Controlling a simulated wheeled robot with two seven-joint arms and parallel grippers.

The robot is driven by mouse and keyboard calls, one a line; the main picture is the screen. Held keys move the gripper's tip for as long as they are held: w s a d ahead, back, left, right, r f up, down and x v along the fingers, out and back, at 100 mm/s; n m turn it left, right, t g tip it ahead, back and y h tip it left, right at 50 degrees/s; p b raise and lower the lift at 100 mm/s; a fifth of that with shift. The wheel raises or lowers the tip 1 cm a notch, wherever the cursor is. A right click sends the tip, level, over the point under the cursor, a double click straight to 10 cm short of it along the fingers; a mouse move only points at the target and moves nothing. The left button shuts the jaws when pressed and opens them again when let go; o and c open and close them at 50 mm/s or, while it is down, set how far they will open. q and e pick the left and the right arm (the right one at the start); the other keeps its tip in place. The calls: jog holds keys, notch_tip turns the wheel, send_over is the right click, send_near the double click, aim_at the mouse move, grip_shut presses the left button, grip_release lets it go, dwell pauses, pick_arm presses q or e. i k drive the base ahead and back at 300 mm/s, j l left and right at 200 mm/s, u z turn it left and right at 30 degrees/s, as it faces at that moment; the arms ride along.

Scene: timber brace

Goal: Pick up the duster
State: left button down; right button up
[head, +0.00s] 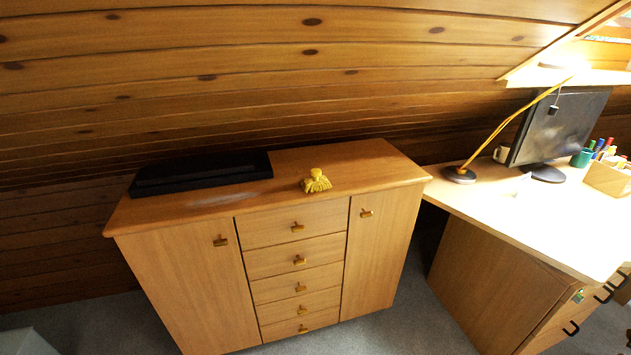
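The duster (316,181) is a small yellow brush-like thing with a round knob on top and splayed bristles. It sits near the front edge of the top of the wooden cabinet (345,163), right of the middle. Nothing touches it from above. Neither of my grippers shows in the head view.
A flat black case (202,173) lies on the cabinet top at the left, beside a pale dusty patch (221,198). The sloping timber ceiling (260,85) comes down low behind the cabinet. A desk (530,215) with a lamp (460,174) and monitor (560,125) stands right. Grey carpet lies in front.

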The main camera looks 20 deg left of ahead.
aim_at(317, 183)
jog(key=i+j+z, duration=0.1)
jog(key=i+z, duration=0.15)
jog(key=z, duration=0.15)
jog(key=i+j+z, duration=0.15)
jog(key=z, duration=0.2)
jog(key=i, duration=0.15)
